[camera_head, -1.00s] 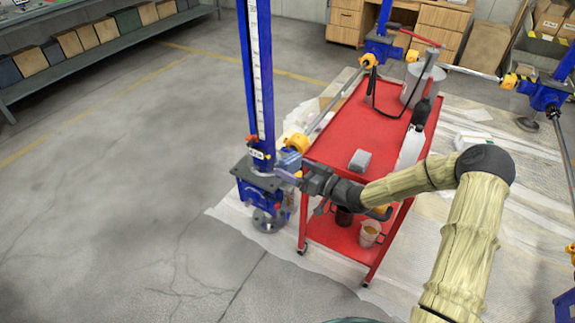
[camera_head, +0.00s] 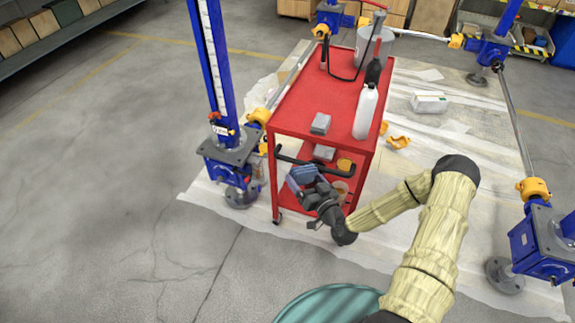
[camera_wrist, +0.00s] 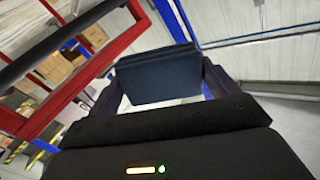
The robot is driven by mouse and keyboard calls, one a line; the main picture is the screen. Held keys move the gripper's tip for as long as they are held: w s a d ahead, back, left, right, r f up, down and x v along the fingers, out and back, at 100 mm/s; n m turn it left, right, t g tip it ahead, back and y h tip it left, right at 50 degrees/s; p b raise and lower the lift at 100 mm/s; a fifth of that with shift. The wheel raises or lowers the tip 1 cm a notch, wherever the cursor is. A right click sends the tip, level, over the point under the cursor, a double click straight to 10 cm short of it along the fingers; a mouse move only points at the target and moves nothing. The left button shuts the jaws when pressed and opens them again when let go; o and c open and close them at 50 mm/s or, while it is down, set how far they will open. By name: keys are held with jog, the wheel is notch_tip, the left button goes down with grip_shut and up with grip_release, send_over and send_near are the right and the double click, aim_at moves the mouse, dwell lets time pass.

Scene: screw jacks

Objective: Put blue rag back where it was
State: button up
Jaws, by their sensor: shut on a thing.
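My gripper (camera_head: 300,182) is shut on the blue rag (camera_head: 304,174), a folded dark blue cloth. In the wrist view the blue rag (camera_wrist: 158,73) sits between the two fingers as a flat folded block. The gripper holds it in the air in front of the near end of the red cart (camera_head: 268,125), close to the cart's black handle (camera_head: 300,160). In the wrist view the red cart frame (camera_wrist: 75,75) and black handle (camera_wrist: 50,40) are at the left, apart from the rag.
A blue screw jack (camera_head: 228,160) stands left of the cart, another (camera_head: 540,240) at the right. Open floor (camera_head: 100,220) lies at the left.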

jog(key=s+d+f+m+t+h, duration=0.2)
jog(key=s+d+f+m+h, duration=0.3)
jog(key=d+f+h, duration=0.3)
jog(key=shift+s+f, duration=0.15)
jog(key=shift+s, duration=0.75)
jog(key=shift+w, duration=0.1)
